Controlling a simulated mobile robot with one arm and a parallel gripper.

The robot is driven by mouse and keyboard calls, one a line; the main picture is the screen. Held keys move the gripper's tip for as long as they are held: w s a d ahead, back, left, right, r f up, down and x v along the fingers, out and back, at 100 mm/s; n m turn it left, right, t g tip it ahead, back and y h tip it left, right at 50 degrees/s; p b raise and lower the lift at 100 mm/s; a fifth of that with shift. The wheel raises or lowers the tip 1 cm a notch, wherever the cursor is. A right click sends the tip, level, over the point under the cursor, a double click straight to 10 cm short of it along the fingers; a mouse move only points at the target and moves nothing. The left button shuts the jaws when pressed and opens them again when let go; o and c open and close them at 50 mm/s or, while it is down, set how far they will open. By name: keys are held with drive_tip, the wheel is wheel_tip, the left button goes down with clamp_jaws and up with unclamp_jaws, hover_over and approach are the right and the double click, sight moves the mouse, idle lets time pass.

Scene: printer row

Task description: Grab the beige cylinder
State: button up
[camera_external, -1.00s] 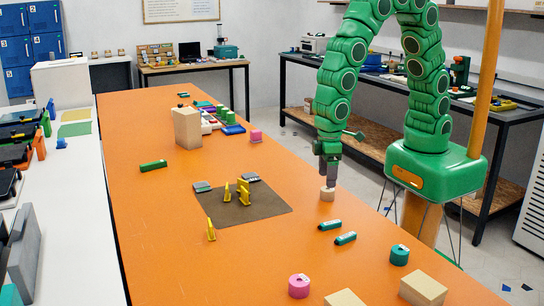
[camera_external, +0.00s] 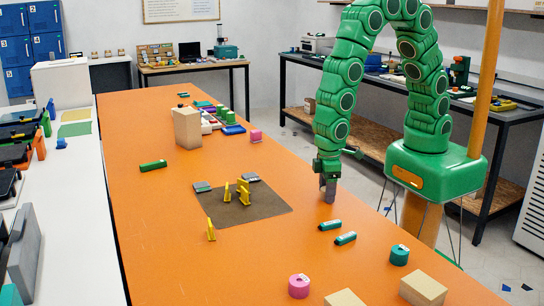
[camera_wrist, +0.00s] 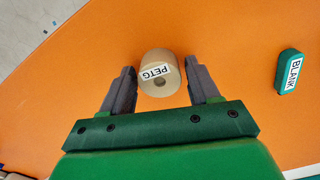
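The beige cylinder (camera_wrist: 158,84), with a white PETG label and a hole in its top, is on the orange table in the wrist view. My gripper (camera_wrist: 162,70) is open, with one grey finger to the left of the cylinder and one to the right. A narrow gap shows between the cylinder and each finger. In the external view my gripper (camera_external: 330,196) points down at the table near its right edge. The cylinder is hidden there by the fingers.
Two green pieces (camera_external: 330,225) lie just in front of my gripper; one shows a BLANK label (camera_wrist: 294,73) in the wrist view. A teal roll (camera_external: 399,255), pink roll (camera_external: 299,286) and beige block (camera_external: 423,289) stand nearer. A brown mat (camera_external: 262,214) lies left.

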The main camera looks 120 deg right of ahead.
drive_tip(key=c, duration=0.8)
drive_tip(key=shift+r, duration=0.1)
drive_tip(key=shift+r, duration=0.25)
drive_tip(key=r, duration=0.3)
drive_tip(key=shift+s, duration=0.2)
drive_tip(key=s+r, duration=0.3)
drive_tip(key=s, duration=0.1)
drive_tip(key=s+d+r, duration=0.1)
drive_tip(key=s+r, duration=0.2)
drive_tip(key=s, duration=0.2)
drive_tip(key=s+r, duration=0.3)
drive_tip(key=s, duration=0.1)
drive_tip(key=shift+s+d+r, duration=0.15)
drive_tip(key=shift+s+d, duration=0.1)
drive_tip(key=shift+d, duration=0.05)
